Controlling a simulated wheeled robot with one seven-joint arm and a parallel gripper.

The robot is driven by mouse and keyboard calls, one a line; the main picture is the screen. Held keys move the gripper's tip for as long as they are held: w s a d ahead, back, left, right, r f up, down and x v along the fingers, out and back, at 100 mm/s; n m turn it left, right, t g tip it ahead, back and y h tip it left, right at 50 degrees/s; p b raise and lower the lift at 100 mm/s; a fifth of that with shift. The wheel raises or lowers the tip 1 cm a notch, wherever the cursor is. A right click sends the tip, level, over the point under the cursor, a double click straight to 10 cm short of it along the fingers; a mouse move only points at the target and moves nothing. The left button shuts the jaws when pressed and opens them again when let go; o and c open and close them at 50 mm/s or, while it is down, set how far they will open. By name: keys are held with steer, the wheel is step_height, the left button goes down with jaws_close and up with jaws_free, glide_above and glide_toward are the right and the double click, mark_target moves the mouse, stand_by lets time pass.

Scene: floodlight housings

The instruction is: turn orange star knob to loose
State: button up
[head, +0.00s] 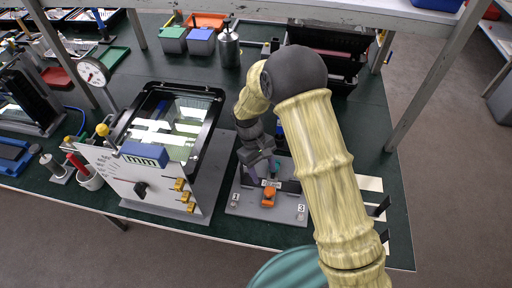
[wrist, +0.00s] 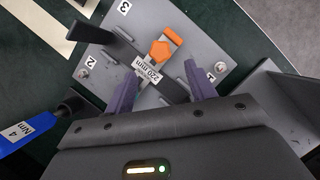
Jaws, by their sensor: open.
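The orange star knob (head: 268,192) sits on a grey base plate (head: 285,211) at the bench's front edge. In the wrist view the knob (wrist: 160,50) lies just beyond my fingertips, beside another orange part and a label reading 220 mm. My gripper (head: 262,175) is above the plate, pointing down. In the wrist view my gripper (wrist: 162,70) is open, with its two purple fingers apart and nothing between them at the tips. The fingers do not appear to touch the knob. The plate carries the numbers 1, 2 and 3.
A floodlight housing with a glass front (head: 180,130) and a panel with a black knob (head: 141,188) stand to the left. A black bar (wrist: 95,35) rises from the plate. A blue tool (wrist: 28,133) marked Nm lies at the left of the wrist view. A shelf post (head: 425,85) stands at right.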

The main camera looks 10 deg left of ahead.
steer(key=v, duration=0.9)
steer(key=shift+r+b, duration=0.35)
steer(key=shift+b, duration=0.05)
steer(key=shift+w, duration=0.1)
steer(key=s+d+r+m+t+y, duration=0.1)
steer(key=s+d+m, duration=0.4)
steer(key=d, duration=0.7)
steer(key=s+d+r+m+t+y, duration=0.2)
steer(key=s+d+r+m+t, duration=0.2)
steer(key=d, duration=0.9)
steer(key=shift+s+r+m+y, duration=0.3)
steer(key=shift+s+r+m, duration=0.25)
steer(key=shift+s, duration=0.45)
